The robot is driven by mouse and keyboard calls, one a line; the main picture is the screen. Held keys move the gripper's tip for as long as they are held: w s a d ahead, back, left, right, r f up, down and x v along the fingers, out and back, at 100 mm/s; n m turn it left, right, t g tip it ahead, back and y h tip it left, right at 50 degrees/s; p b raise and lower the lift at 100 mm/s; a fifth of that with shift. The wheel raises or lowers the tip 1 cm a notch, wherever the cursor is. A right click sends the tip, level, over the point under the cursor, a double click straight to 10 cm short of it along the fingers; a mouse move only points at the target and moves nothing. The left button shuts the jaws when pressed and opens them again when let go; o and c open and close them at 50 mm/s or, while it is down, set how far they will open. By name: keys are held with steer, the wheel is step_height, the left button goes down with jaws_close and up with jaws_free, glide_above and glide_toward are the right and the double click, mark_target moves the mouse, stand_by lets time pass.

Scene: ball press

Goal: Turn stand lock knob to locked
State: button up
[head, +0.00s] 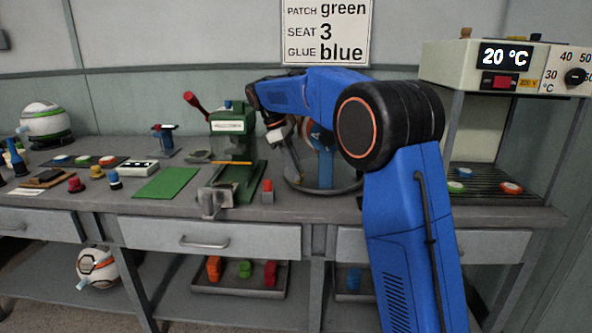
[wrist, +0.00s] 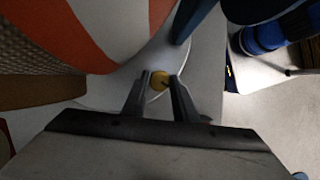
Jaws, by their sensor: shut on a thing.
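My gripper (wrist: 160,86) is shut on this knob, one finger on each side. An orange and white ball (wrist: 95,35) fills the upper left of the wrist view, close beside the knob. In the head view, the stand (head: 325,172) has a blue post and a round grey base on the bench, behind my blue arm. My arm hides most of the ball there, and the knob cannot be made out.
A green press (head: 232,140) with a red lever stands left of the stand. A green mat (head: 166,183) lies farther left. A heater box (head: 480,65) reading 20 °C stands above a rack at right. The sign (head: 326,32) reads patch green, seat 3, glue blue.

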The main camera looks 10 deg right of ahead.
steer(key=shift+m, duration=0.5)
steer(key=o, duration=1.1)
steer(key=shift+c, duration=0.2)
